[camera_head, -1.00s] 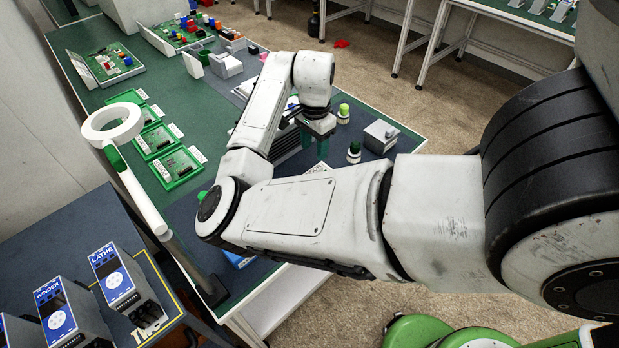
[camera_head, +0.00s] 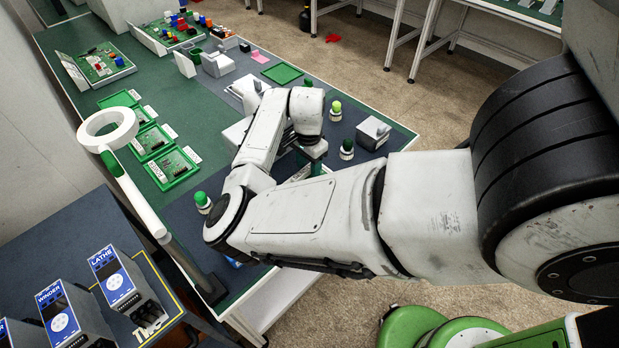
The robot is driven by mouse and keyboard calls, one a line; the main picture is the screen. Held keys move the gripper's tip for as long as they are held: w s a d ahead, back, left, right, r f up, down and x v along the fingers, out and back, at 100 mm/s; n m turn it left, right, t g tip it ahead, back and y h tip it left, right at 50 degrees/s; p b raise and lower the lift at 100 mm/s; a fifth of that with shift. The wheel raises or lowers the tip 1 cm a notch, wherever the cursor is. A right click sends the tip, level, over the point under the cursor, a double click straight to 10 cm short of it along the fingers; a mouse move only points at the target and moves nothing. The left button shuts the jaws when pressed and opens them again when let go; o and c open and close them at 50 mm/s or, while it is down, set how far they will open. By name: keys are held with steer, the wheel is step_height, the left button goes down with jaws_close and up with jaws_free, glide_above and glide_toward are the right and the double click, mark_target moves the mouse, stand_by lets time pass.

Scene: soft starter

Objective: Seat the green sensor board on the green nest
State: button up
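My gripper (camera_head: 315,152) is low over the dark mat at the middle of the bench, mostly hidden behind my own arm; I cannot see whether its fingers hold anything. Green trays with small boards stand in a row at the left of the bench: a middle one (camera_head: 151,142) and a near one (camera_head: 172,168) hold boards, while the far one (camera_head: 119,99) looks bare. An empty green square frame (camera_head: 283,74) lies at the back of the mat, apart from my gripper. I cannot tell which of these is the sensor board or the nest.
A white ring lamp (camera_head: 108,130) rises at the left. Larger circuit boards (camera_head: 104,66) and a grey fixture (camera_head: 218,63) stand at the back. My arm covers the front of the bench.

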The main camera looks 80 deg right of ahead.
jaws_close()
steer(key=shift+r, duration=0.15)
stand_by(0.4)
